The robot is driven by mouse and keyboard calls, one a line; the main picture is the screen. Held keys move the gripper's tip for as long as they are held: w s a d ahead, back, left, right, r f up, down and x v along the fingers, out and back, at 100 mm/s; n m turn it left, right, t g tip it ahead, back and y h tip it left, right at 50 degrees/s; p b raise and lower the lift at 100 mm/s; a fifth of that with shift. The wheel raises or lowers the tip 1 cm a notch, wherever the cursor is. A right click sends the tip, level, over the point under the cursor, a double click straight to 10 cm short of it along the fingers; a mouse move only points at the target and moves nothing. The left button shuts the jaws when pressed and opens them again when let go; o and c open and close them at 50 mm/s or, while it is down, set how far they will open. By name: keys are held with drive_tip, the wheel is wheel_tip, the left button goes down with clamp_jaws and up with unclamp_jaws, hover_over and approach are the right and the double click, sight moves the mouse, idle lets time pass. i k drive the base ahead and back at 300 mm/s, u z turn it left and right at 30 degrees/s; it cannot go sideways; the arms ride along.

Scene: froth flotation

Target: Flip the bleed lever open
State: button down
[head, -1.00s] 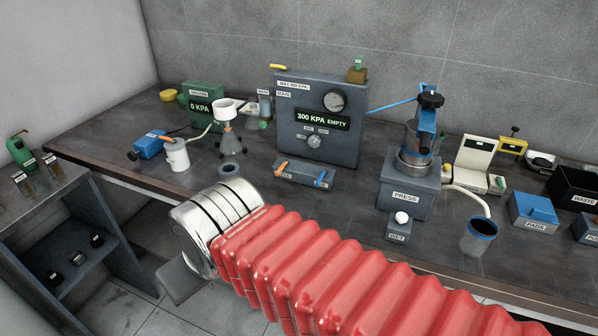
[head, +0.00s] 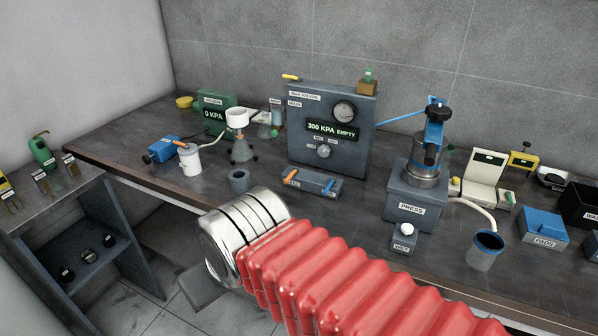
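A low grey valve block (head: 315,188) stands on the bench in front of the grey pressure panel (head: 330,145). The panel's display reads 300 KPA EMPTY. My arm, in a red bellows sleeve with a silver end, crosses the foreground below the block. My gripper is not in view.
The press (head: 416,190) stands right of the block, with a WET button box (head: 403,243) and a blue-rimmed cup (head: 485,249) before it. A dark cup (head: 239,181) and a flask with funnel (head: 241,140) stand to the left. Bare bench lies in front of the block.

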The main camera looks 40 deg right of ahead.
sight(290, 177)
drive_tip(key=z, duration=0.5)
drive_tip(key=i, duration=1)
drive_tip(key=z, duration=0.05)
